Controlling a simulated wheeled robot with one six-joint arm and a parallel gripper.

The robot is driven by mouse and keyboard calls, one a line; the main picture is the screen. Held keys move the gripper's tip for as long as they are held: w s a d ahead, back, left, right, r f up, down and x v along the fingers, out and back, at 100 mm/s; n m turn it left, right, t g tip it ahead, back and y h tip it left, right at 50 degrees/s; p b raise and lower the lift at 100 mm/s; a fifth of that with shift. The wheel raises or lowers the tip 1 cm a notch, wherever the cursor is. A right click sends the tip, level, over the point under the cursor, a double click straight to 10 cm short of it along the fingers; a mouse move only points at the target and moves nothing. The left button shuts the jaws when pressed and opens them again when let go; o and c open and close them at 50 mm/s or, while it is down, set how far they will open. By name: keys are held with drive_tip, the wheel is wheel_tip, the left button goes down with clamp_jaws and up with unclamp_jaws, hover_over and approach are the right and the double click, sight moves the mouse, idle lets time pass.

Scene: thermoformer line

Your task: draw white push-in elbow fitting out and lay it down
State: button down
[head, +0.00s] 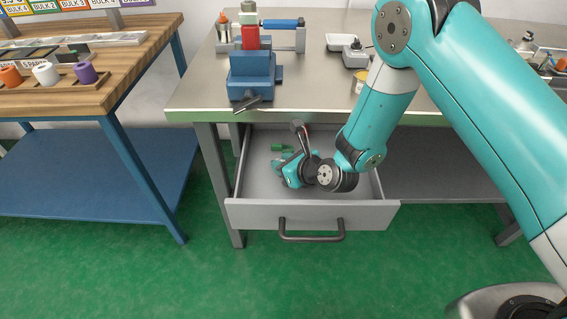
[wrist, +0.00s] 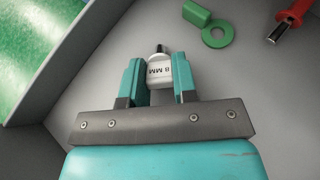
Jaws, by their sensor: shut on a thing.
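In the wrist view, my gripper (wrist: 160,82) is shut on a white fitting (wrist: 160,72) marked "8 MM". The fitting lies between the two teal fingers. It has a dark end that points away from my palm, and an elbow bend cannot be made out. In the head view, my gripper (head: 287,172) reaches down into the open grey drawer (head: 310,214) under the steel bench. The fitting is hidden there behind my gripper and wrist. Whether the fitting still touches the drawer floor cannot be told.
The drawer walls stand close around my gripper. On the steel bench (head: 310,97) are a blue vise (head: 252,75) and a white tray (head: 341,42); its front middle is clear.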

drive_tip(key=c, duration=0.8)
unclamp_jaws()
drive_tip(key=b+v, duration=0.1)
drive_tip(key=v, duration=0.6)
drive_tip(key=shift+s+d+r, duration=0.1)
drive_tip(key=shift+s+d, duration=0.05)
drive_tip(key=shift+d, duration=0.05)
